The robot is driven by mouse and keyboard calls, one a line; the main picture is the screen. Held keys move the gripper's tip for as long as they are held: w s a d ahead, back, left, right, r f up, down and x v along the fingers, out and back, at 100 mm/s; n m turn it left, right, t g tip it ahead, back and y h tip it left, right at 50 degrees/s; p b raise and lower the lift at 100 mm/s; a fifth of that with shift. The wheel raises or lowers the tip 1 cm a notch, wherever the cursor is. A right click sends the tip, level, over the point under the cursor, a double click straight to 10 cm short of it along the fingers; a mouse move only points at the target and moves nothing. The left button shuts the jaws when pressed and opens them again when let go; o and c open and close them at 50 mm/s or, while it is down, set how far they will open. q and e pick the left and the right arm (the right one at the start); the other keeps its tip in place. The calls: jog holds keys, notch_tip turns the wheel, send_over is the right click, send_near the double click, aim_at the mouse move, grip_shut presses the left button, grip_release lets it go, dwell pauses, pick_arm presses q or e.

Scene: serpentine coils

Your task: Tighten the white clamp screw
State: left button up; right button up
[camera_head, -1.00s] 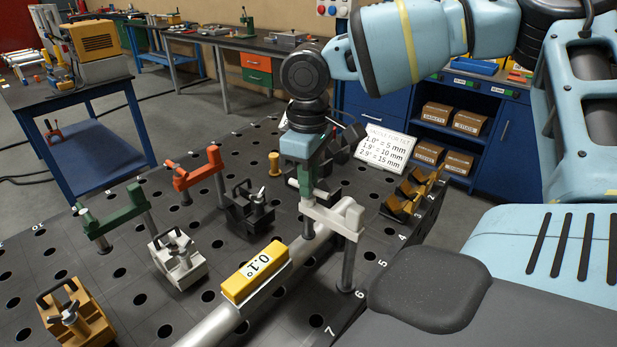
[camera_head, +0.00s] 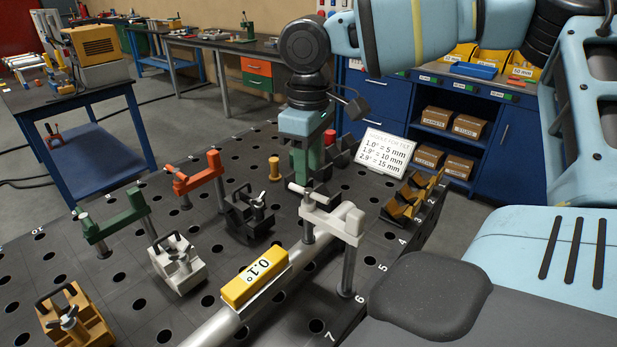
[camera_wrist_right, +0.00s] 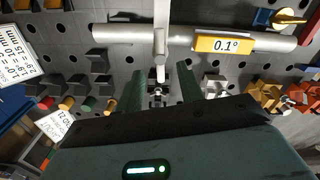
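The white clamp (camera_head: 345,222) stands on a post at the right front of the perforated table, with its arm over the silver pipe (camera_head: 212,328). Its screw (camera_head: 308,196) has a pale crossbar handle at the arm's left end. In the right wrist view the clamp arm (camera_wrist_right: 160,42) crosses the pipe (camera_wrist_right: 125,32). My right gripper (camera_head: 308,172) has green fingers pointing down, just behind the screw. In the wrist view its fingers (camera_wrist_right: 161,90) are apart, with no part clearly gripped. A yellow 0.1° gauge (camera_head: 254,281) lies on the pipe. My left gripper is out of view.
Orange (camera_head: 195,178) and green (camera_head: 115,220) clamps stand to the left. Several blocks with handles, including a white one (camera_head: 178,264), sit on the table. A sign (camera_head: 385,151) and yellow-black blocks (camera_head: 412,194) are at the back right.

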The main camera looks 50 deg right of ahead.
aim_at(308, 190)
jog(key=shift+r, duration=1.75)
